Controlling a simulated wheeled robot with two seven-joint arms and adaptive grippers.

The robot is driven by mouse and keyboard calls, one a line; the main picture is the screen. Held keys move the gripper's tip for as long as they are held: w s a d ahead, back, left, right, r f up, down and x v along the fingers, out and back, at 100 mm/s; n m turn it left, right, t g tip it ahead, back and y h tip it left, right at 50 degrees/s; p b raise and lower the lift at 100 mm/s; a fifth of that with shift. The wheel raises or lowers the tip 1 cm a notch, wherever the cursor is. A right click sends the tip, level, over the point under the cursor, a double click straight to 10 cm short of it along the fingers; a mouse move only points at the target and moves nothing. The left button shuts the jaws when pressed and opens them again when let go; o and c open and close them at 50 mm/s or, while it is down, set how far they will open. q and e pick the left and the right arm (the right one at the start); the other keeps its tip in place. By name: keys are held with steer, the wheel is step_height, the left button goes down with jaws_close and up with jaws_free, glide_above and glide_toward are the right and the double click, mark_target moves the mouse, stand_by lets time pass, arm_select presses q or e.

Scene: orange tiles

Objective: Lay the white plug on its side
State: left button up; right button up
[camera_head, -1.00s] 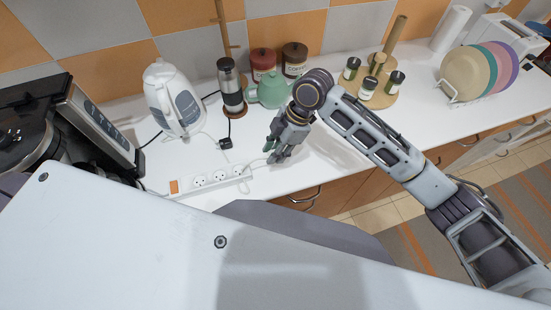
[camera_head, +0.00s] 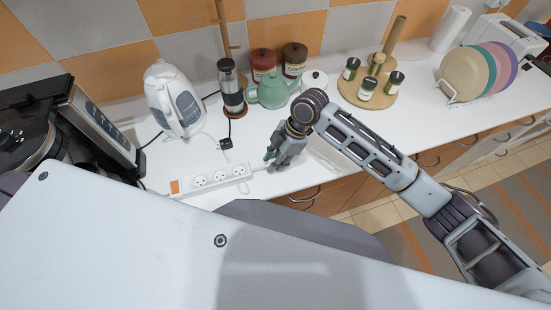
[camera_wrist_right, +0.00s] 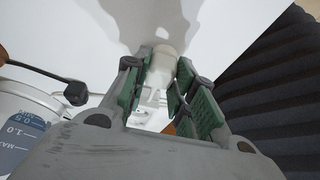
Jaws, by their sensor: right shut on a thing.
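The white plug (camera_wrist_right: 160,68) shows in the wrist view as a pale rounded piece between the green finger pads. My right gripper (camera_wrist_right: 158,80) is shut on it, just above the white counter. In the head view my right gripper (camera_head: 271,161) is at the right end of the white power strip (camera_head: 209,180), and its fingers hide the plug. I cannot tell exactly how far the plug is tilted or whether it touches the counter. My left gripper is not in view.
A black plug (camera_head: 226,143) lies behind the strip, near the white kettle (camera_head: 174,98) and a dark grinder (camera_head: 231,88). A green teapot (camera_head: 272,91) and a spice stand (camera_head: 370,88) are farther back. The counter right of my gripper is clear.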

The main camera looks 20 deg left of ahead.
steer(key=o, duration=1)
steer(key=shift+f, duration=0.1)
steer(key=shift+o, duration=0.2)
steer(key=b+v, duration=0.1)
steer(key=v, duration=1.1)
